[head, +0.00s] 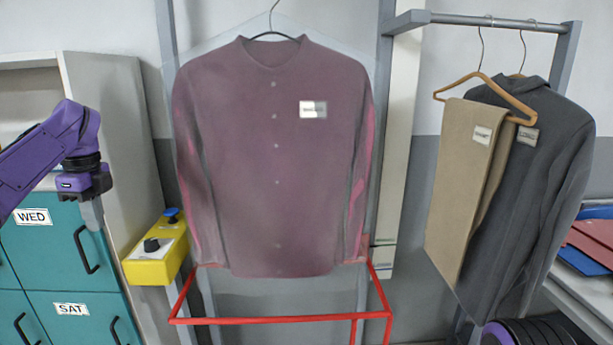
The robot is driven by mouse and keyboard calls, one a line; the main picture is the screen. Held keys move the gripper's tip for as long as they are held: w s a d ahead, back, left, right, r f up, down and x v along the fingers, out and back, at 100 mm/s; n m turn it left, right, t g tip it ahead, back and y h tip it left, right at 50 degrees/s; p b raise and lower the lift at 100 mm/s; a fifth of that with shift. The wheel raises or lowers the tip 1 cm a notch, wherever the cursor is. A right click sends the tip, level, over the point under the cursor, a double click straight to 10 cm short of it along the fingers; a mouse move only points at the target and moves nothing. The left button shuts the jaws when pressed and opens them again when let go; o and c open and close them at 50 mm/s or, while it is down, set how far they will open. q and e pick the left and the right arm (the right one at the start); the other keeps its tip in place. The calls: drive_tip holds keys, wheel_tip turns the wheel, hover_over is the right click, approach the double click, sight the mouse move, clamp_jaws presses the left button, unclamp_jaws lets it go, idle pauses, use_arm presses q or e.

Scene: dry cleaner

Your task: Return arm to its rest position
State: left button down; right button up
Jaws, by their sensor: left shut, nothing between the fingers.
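My left arm is purple and comes in from the left side of the head view. Its gripper (92,213) points down, with the fingers shut and nothing held. It hangs in front of the teal drawers and a little left of the yellow control box (158,252). My right gripper is not in the picture. A mauve shirt (270,165) with a white tag hangs on a hanger in the middle, well to the right of my left gripper and apart from it.
Teal drawers (60,258) labelled WED and SAT stand at the left beside a grey cabinet side (108,130). A red frame (290,320) is below the shirt. Tan trousers (462,190) and a dark shirt (530,190) hang from a rail (500,22) at the right.

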use_arm(q)
drive_tip(key=d+f+m+t+y, duration=0.2)
drive_tip(key=d+f+m+y, duration=0.2)
drive_tip(key=f+m, duration=0.6)
drive_tip(key=d+f+m+t+y, duration=0.35)
drive_tip(key=f+m, duration=0.55)
drive_tip(key=f, duration=0.4)
drive_tip(key=d+f+m+t+y, duration=0.2)
drive_tip(key=d+f+m+y, duration=0.2)
drive_tip(key=f+m, duration=0.6)
drive_tip(key=s+d+f+m+h+b, duration=0.1)
drive_tip(key=s+d+f+m+h, duration=0.15)
drive_tip(key=s+f+m, duration=0.45)
drive_tip(key=s+d+f+m+h, duration=0.2)
drive_tip(key=s+f+m+h, duration=0.3)
drive_tip(key=s+f, duration=0.4)
drive_tip(key=s+f+m+g, duration=0.1)
drive_tip(key=s+m+g, duration=0.1)
drive_tip(key=s, duration=0.8)
drive_tip(key=s+f+m+g+h, duration=0.1)
drive_tip(key=s+m, duration=0.4)
drive_tip(key=s, duration=0.5)
drive_tip(key=shift+d+f+m+g, duration=0.25)
drive_tip(key=shift+d+m+g, duration=0.1)
drive_tip(key=shift+g, duration=0.2)
